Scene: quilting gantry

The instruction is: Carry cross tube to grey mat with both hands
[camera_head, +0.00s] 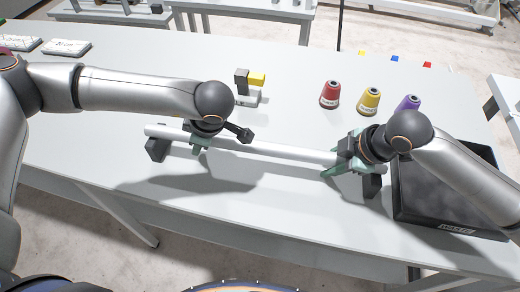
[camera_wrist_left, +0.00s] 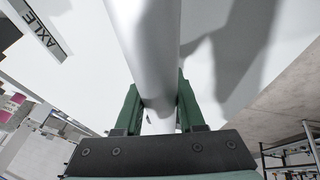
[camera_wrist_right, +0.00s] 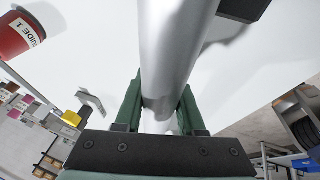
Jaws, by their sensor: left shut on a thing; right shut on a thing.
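The cross tube (camera_head: 270,149) is a long, pale silver tube lying left to right above the near part of the table. My left gripper (camera_head: 199,144) is shut around it near its left end. The tube also runs between the green fingers in the left wrist view (camera_wrist_left: 147,50). My right gripper (camera_head: 342,166) is shut around it near its right end, and the right wrist view shows the tube (camera_wrist_right: 172,50) between those fingers. Black supports stand under the left end (camera_head: 157,149) and right end (camera_head: 372,186); I cannot tell whether the tube touches them. I cannot make out a grey mat.
A black waste tray (camera_head: 438,226) lies right of the tube. Red (camera_head: 330,95), yellow (camera_head: 369,101) and purple (camera_head: 408,104) cones stand behind it. A small device with a yellow part (camera_head: 257,79) stands behind the tube's middle. White labelled plates (camera_head: 67,47) lie far left.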

